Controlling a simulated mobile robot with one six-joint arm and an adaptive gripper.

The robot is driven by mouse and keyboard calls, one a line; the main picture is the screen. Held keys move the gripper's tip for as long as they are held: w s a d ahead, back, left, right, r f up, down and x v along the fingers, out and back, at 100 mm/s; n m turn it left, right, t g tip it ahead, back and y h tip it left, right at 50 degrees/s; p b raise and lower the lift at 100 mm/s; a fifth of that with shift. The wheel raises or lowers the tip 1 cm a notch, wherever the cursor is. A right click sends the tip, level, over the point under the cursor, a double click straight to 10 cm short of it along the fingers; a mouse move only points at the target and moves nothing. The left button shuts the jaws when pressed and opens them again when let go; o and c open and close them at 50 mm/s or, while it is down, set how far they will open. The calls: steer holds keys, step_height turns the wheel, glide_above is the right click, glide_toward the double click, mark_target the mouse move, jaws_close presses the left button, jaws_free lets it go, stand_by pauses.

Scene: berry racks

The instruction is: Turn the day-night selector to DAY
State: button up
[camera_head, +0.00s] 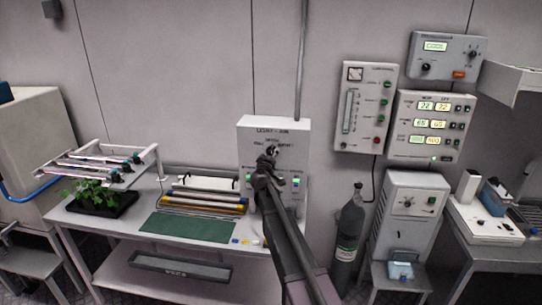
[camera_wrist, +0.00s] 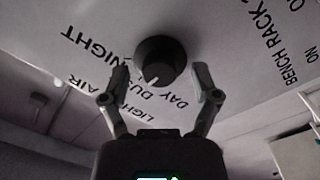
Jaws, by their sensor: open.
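The day-night selector is a round black knob (camera_wrist: 160,58) on a white panel, seen close in the wrist view. A short white mark on the knob points down and slightly left in that view, between the word NIGHT at left and DAY below. My gripper (camera_wrist: 160,74) is open, with one finger on each side of the knob; I cannot tell whether they touch it. In the head view my gripper (camera_head: 267,163) is at the front of the white control box (camera_head: 255,128) and hides much of its lower face; the knob is partly visible above it.
The bench (camera_head: 130,238) holds a plant tray (camera_head: 112,207), a green mat (camera_head: 187,227) and small coloured pieces. A grey gas cylinder (camera_head: 349,232) stands right of my arm. Instrument panels (camera_head: 366,110) hang on the wall at right.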

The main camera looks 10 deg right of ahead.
steer(key=shift+w+d, duration=0.1)
steer(key=shift+w, duration=0.15)
jaws_close()
steer(key=shift+n, duration=0.5)
steer(key=n, duration=0.4)
steer(key=shift+w, duration=0.1)
steer(key=n, duration=0.5)
steer(key=shift+w+r+b, duration=0.1)
steer(key=shift+b, duration=0.25)
stand_by(0.3)
